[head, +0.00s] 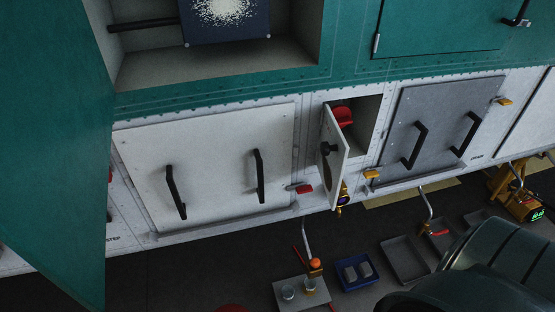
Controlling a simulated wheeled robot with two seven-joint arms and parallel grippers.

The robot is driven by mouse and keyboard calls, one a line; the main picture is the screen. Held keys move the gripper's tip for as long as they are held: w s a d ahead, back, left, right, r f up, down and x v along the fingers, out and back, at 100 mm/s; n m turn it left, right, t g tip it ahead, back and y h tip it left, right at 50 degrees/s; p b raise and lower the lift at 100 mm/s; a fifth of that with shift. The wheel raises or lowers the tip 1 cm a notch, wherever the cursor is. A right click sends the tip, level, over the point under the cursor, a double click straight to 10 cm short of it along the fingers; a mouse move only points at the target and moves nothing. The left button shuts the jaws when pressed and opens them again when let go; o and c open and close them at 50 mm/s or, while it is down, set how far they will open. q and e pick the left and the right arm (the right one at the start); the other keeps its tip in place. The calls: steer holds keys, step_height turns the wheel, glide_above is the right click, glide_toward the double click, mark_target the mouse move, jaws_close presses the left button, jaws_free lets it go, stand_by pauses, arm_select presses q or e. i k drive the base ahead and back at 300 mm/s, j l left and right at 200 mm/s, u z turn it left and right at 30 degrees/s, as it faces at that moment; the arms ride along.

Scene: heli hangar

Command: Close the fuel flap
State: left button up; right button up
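The fuel flap (334,160) is a small white door in the lower white band of the helicopter's side, right of the middle in the head view. It stands open, swung outward and seen nearly edge-on, with a black knob on it. Behind it is an open recess (368,121) with a red cap (343,116) inside, partly hidden by the flap. Neither of my grippers is in view.
A large white panel (215,165) with two black handles is left of the flap; a grey one (430,125) is to the right. A big green door (55,140) stands open at the left. Trays (404,260) and a blue bin (358,286) lie on the floor below.

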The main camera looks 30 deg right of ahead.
mark_target(331, 156)
steer(key=i+j, duration=0.1)
steer(key=j, duration=0.2)
steer(key=z, duration=1.6)
